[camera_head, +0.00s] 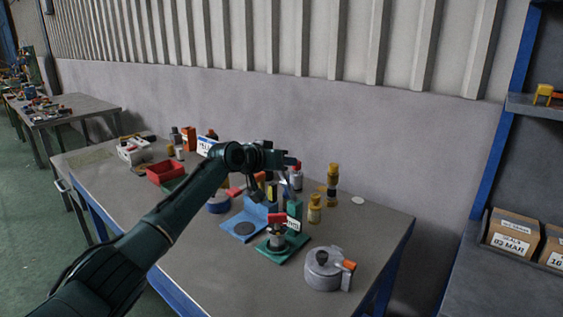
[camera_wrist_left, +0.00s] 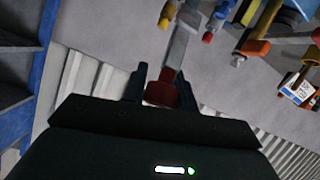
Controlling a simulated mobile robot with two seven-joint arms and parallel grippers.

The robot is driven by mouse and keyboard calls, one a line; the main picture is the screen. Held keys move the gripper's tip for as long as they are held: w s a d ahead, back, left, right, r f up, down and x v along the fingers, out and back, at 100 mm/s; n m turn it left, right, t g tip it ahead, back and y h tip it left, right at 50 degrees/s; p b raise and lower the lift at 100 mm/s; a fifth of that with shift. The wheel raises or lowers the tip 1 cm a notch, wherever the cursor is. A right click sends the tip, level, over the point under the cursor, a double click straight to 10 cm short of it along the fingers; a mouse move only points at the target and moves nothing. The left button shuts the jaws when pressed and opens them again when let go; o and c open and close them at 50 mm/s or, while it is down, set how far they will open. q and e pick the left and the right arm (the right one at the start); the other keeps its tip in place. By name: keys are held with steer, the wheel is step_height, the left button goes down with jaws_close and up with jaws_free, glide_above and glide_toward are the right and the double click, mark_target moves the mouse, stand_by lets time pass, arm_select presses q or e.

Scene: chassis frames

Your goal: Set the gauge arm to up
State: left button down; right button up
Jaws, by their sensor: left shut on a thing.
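My left gripper (camera_head: 291,163) is above the back half of the workbench, over a blue stand (camera_head: 243,228) with a dark round disc on its base. In the left wrist view its fingers (camera_wrist_left: 160,88) are shut on a red grip (camera_wrist_left: 161,94) at the end of a flat grey bar (camera_wrist_left: 178,48), which looks like the gauge arm. The bar's far end and its joint are not clear. A green stand (camera_head: 293,220) with a white label is just right of the blue one, with a dark red-topped part on its base. My right gripper is not in view.
A grey round pot (camera_head: 325,272) with an orange handle stands at the bench's front right. Yellow bottles (camera_head: 314,208) stand behind the green stand. A red bin (camera_head: 164,172) is at the left. The bench's (camera_head: 375,225) right end is mostly clear.

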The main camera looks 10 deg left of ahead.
arm_select(q)
steer(key=shift+s+d+f, duration=0.15)
steer(key=shift+f, duration=0.4)
stand_by(0.4)
steer(key=c, duration=1.3)
jaws_free()
steer(key=shift+o, duration=0.8)
steer(key=shift+r, duration=0.2)
steer(key=shift+s+a+r+p, duration=0.25)
steer(key=shift+r+p, duration=0.4)
steer(key=shift+p, duration=0.25)
steer(key=shift+s+a+r+p, duration=0.25)
steer(key=shift+r+p, duration=0.35)
steer(key=shift+p, duration=0.3)
steer(key=shift+s+a+r+p, duration=0.2)
steer(key=shift+s+r+p, duration=0.1)
steer(key=shift+r+p, duration=0.15)
steer(key=shift+s+a+r+p, duration=0.15)
steer(key=shift+s+r+p, duration=0.15)
steer(key=shift+r+p, duration=0.15)
steer(key=shift+s+a+r, duration=0.1)
steer(key=shift+s, duration=0.05)
steer(key=s+a+r, duration=0.3)
steer(key=s+r, duration=0.1)
steer(key=r, duration=0.3)
steer(key=shift+s+r, duration=0.35)
steer(key=shift+r, duration=0.05)
